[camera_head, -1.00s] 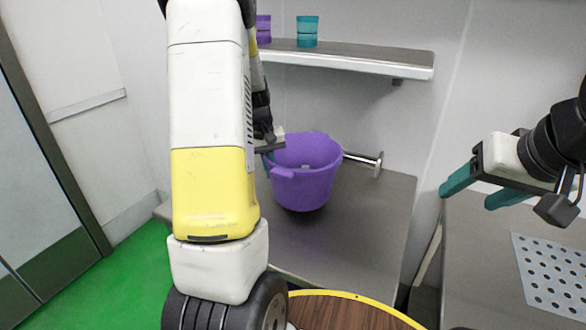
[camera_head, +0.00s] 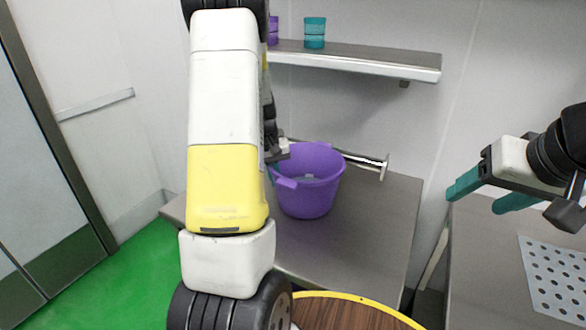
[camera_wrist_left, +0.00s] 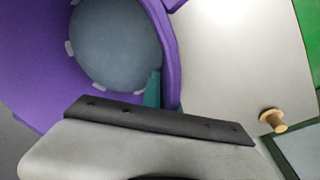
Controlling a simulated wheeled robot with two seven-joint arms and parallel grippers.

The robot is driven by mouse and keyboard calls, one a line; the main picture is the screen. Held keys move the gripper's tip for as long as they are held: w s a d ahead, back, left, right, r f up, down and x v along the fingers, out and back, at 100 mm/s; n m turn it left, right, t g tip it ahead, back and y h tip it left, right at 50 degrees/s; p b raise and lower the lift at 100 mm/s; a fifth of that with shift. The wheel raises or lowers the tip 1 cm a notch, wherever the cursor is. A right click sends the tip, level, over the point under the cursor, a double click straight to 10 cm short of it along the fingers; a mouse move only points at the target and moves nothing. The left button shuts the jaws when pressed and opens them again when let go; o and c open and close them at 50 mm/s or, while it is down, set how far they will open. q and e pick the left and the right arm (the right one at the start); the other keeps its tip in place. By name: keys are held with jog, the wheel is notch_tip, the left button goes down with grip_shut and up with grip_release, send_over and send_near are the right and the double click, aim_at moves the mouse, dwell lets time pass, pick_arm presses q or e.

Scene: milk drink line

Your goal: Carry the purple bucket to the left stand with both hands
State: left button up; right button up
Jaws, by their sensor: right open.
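The purple bucket (camera_head: 314,196) stands upright on the grey left stand (camera_head: 373,225), with a lug handle on its near side. In the left wrist view the bucket (camera_wrist_left: 60,100) fills the upper left, and its round floor shows. My left gripper (camera_head: 274,165) is at the bucket's left rim, mostly behind my own arm. In the left wrist view one teal finger of it (camera_wrist_left: 153,90) lies against the bucket's wall; the other finger is hidden, so I cannot tell whether it grips. My right gripper (camera_head: 488,196) is open and empty, well right of the bucket.
A wall shelf (camera_head: 370,62) above the bucket holds teal (camera_head: 314,33) and purple (camera_head: 273,31) cups. A metal bar (camera_head: 368,160) is behind the bucket. A right-hand table carries a perforated plate (camera_head: 558,275). Green floor (camera_head: 130,270) lies at left.

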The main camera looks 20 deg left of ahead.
pick_arm(q)
jog(key=o, duration=0.4)
jog(key=shift+o, duration=0.2)
notch_tip(320, 180, up, 12)
jog(key=s, duration=0.2)
jog(key=s+d+r+m+t+h, duration=0.1)
jog(key=s+d+r+m+t, duration=0.15)
jog(key=s+d+r, duration=0.55)
jog(key=s+d+r+m+t, duration=0.1)
jog(key=s+d+m, duration=0.1)
jog(key=s+d, duration=0.2)
jog(key=s+d+r+m+t, duration=0.1)
jog(key=s+d, duration=0.3)
jog(key=s, duration=0.5)
jog(key=shift+s+d+r+m, duration=0.25)
jog(key=shift+d+m, duration=0.1)
jog(key=shift+m, duration=0.1)
